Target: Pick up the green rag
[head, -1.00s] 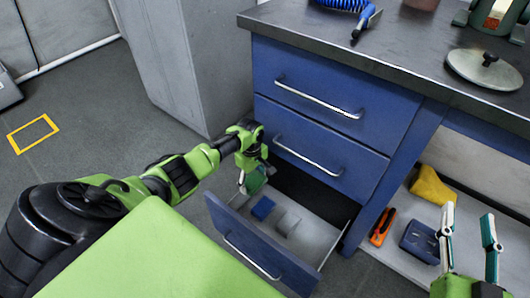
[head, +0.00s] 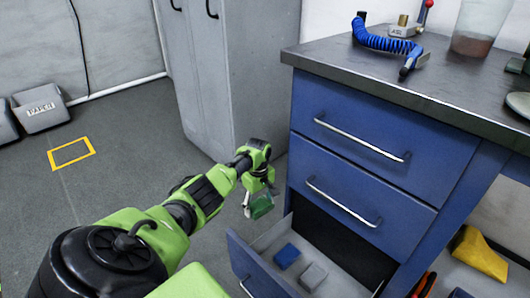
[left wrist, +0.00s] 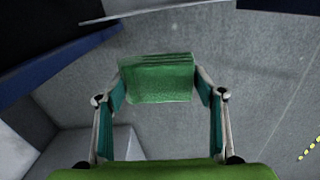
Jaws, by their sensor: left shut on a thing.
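The green rag (head: 262,206) is a folded, flat green piece. My left gripper (head: 259,203) is shut on it and holds it in the air, just left of and above the open bottom drawer (head: 262,243). In the left wrist view the rag (left wrist: 158,78) sits between the two fingers of the gripper (left wrist: 160,92), with grey floor behind it. My right gripper is not in view.
The drawer holds a blue block (head: 287,256) and a grey block (head: 313,276). The blue cabinet (head: 370,135) stands right of the arm, a grey locker (head: 232,75) behind it. A yellow item (head: 480,254) lies at right.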

